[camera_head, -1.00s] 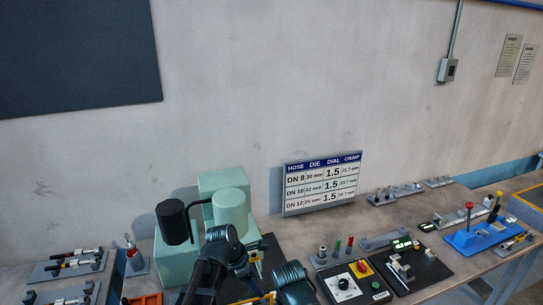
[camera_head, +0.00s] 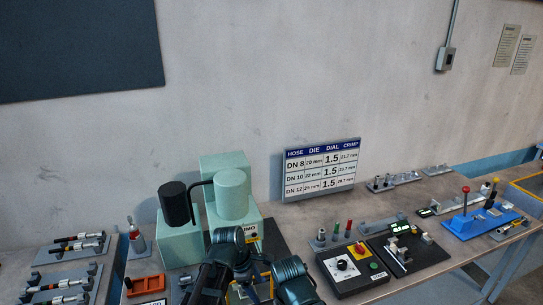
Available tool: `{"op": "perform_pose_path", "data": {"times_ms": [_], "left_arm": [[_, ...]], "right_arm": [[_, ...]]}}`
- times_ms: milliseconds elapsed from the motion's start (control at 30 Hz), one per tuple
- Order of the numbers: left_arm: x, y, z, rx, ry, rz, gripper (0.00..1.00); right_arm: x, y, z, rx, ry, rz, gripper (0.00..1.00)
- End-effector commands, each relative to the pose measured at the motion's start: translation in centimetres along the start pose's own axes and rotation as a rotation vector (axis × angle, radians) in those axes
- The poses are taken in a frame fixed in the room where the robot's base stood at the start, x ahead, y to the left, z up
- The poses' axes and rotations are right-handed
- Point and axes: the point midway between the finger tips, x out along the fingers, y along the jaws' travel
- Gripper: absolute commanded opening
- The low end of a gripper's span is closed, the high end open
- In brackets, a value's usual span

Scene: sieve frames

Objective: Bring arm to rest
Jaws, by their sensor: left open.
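My left arm, with dark links and teal-grey joint housings, is folded at the bottom centre of the head view. My left gripper (camera_head: 246,272) is small and partly hidden among these links, in front of the pale green press. It is open, and I see nothing held in it. My right gripper is not in view.
The pale green press (camera_head: 181,246) with a black cylinder (camera_head: 174,203) stands behind my arm. Racks of hose fittings (camera_head: 78,247) and an orange tray (camera_head: 145,286) lie left. A control box (camera_head: 345,268), a black gauge board (camera_head: 428,256) and a blue fixture (camera_head: 480,224) stand right. A crimp chart (camera_head: 320,168) stands at the wall.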

Motion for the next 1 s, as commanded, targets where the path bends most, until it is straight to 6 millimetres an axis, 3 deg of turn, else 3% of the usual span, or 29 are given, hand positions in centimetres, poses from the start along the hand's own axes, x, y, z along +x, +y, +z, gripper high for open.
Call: {"op": "perform_pose_path", "data": {"times_ms": [33,267,400,600,800,1000], "left_arm": [[1.4,-0.8,-0.2,0.064,0.012,-0.008,0.75],[6.0,-4.5,-1.2,0.484,0.082,-0.075,0.75],[10.0,-7.7,-2.4,0.878,0.13,-0.16,0.75],[14.0,-11.5,-4.0,1.392,0.16,-0.303,0.75],[15.8,-13.5,-4.9,1.696,0.156,-0.407,0.75],[15.9,-13.9,-5.1,1.785,0.15,-0.441,0.75]], "right_arm": [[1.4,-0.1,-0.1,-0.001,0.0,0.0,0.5],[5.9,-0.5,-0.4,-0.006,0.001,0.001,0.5],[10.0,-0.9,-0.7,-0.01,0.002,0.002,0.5],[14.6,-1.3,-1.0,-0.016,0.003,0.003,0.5],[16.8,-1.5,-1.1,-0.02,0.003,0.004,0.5],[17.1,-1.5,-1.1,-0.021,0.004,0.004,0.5]]}}
